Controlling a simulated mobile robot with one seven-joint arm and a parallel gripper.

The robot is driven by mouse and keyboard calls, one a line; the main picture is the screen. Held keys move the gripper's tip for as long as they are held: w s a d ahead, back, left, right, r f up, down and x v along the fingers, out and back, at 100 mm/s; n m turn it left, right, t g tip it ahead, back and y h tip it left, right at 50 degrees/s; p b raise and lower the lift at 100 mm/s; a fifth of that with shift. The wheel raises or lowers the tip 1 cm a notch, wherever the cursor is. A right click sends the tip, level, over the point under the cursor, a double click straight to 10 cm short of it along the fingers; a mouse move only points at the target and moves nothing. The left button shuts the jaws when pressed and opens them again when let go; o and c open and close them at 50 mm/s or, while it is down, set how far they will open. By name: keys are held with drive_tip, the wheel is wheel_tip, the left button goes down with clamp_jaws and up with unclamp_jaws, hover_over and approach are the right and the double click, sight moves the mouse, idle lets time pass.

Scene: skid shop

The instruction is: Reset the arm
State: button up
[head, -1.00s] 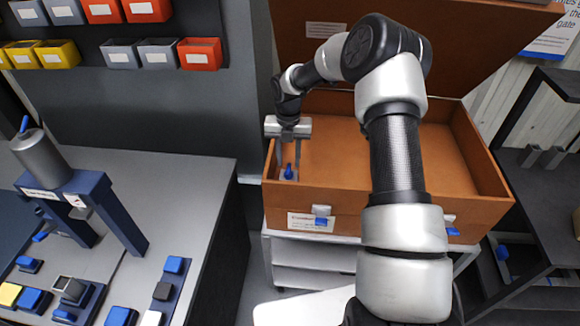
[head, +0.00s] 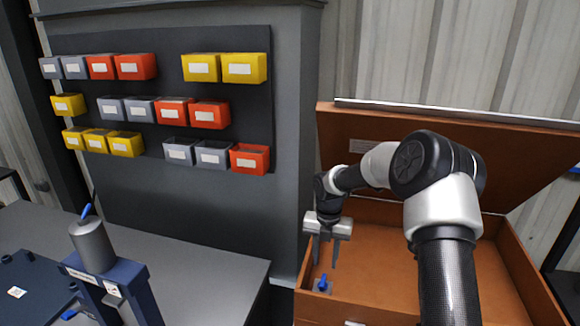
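My gripper (head: 325,262) points down inside the open brown box (head: 395,292), near its left wall. Its two fingers are spread apart with nothing visible between them. A small blue part on a grey base (head: 323,285) sits on the box floor just below the fingertips; it looks apart from them. My arm reaches across the box from the lower right, bent at the elbow. The box's raised lid (head: 350,125) stands behind the arm.
A workbench (head: 215,275) at the left carries a blue press frame with a grey cylinder (head: 92,245). Wall bins in yellow, grey and red (head: 250,158) hang on a dark panel above. The box walls and lid surround the arm.

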drive_tip(key=s+r+m+t+h, duration=0.1)
drive_tip(key=s+r+m, duration=0.6)
drive_tip(key=r, duration=0.4)
drive_tip(key=s+r+m+t+h, duration=0.1)
drive_tip(key=s+r+m, duration=0.55)
drive_tip(key=r, duration=0.55)
drive_tip(key=s+r+m+t+y, duration=0.1)
drive_tip(key=s+r+m, duration=0.1)
drive_tip(key=s+m, duration=0.7)
drive_tip(key=s+r+m+t+y, duration=0.1)
drive_tip(key=s+r+m+t, duration=0.1)
drive_tip(key=s+m, duration=0.7)
drive_tip(key=shift+s+r+m, duration=0.35)
drive_tip(key=shift+s+r, duration=0.5)
drive_tip(key=shift+s, duration=0.25)
